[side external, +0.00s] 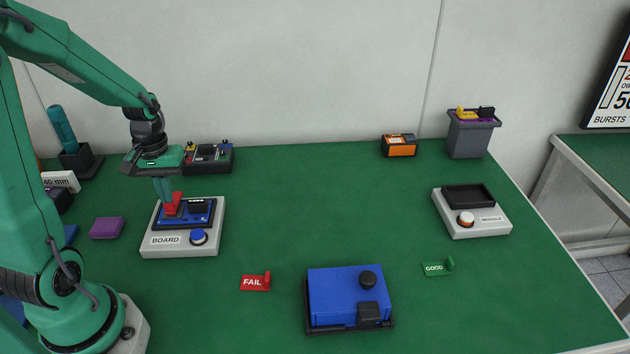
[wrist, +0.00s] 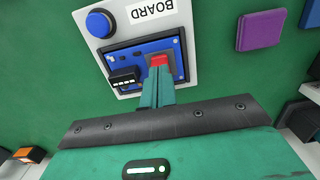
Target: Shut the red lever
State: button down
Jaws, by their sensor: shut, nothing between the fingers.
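The red lever (side external: 173,203) sits on the blue board in the grey BOARD fixture (side external: 206,243), at the left of the table in the side external view. It also shows in the wrist view (wrist: 159,60), just past my fingertips. My gripper (side external: 163,190) is shut and empty, pointing down at the lever from above; it also shows in the wrist view (wrist: 157,80). The fingers partly cover the lever, so I cannot tell whether they touch it or how far it is closed. A black block (side external: 199,206) stands beside the lever on the blue board (wrist: 121,60).
A blue button (side external: 198,236) is on the fixture's front. A purple block (side external: 107,228) lies to its left, and a dark device (side external: 208,156) stands behind. A red FAIL tag (side external: 255,283) and a blue box (side external: 340,292) are in front. The table's middle is clear.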

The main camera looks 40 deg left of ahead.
dwell(0.4)
jog(key=shift+r, duration=0.65)
jog(key=shift+r, duration=0.1)
notch_tip(320, 180, up, 14)
dwell(0.7)
jog(key=shift+d, duration=0.15)
jog(key=s+d+m+t, duration=0.2)
jog(key=d+m+t, duration=0.1)
jog(key=d, duration=0.4)
jog(key=s+d+m+t, duration=0.2)
jog(key=d+m+t, duration=0.1)
jog(key=d+m, duration=0.3)
jog(key=shift+d+r, duration=0.4)
jog(key=shift+d, duration=0.55)
